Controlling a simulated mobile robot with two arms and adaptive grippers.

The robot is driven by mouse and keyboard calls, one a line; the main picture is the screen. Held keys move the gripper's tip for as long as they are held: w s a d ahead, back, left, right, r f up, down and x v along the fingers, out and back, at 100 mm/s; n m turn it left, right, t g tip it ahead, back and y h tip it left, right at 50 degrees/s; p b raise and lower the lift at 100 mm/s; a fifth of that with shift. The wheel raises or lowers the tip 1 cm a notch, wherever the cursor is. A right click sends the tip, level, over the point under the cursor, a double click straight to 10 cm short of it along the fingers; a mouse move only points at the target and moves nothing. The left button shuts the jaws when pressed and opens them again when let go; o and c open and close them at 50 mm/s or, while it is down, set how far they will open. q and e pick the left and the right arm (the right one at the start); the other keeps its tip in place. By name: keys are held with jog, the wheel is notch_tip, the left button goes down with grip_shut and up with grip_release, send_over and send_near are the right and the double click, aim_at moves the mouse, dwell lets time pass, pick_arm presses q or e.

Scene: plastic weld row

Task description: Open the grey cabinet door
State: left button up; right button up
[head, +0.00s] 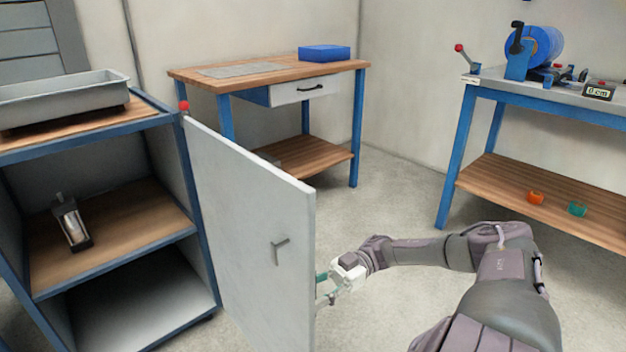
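The grey cabinet door (245,215) stands swung wide open in the head view, hinged at the cabinet's right front post. A small grey fitting (279,250) shows on the door face turned toward me. The cabinet (118,133) has a blue frame, and its inside is in plain view. My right gripper (322,289) is at the door's free edge, low and on its far side. The door's edge partly hides the fingertips, so I cannot tell whether they touch or hold anything. My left gripper is out of view.
A grey tray (62,88) sits on the cabinet top, and a small lantern-like item (71,221) stands on its wooden shelf. A workbench (225,76) with a blue box (324,53) stands behind. Another blue bench (548,98) is at right. Clear floor (400,200) lies between.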

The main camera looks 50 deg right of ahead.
jog(key=v, duration=0.7)
jog(key=shift+d, duration=0.25)
jog(key=shift+s, duration=0.1)
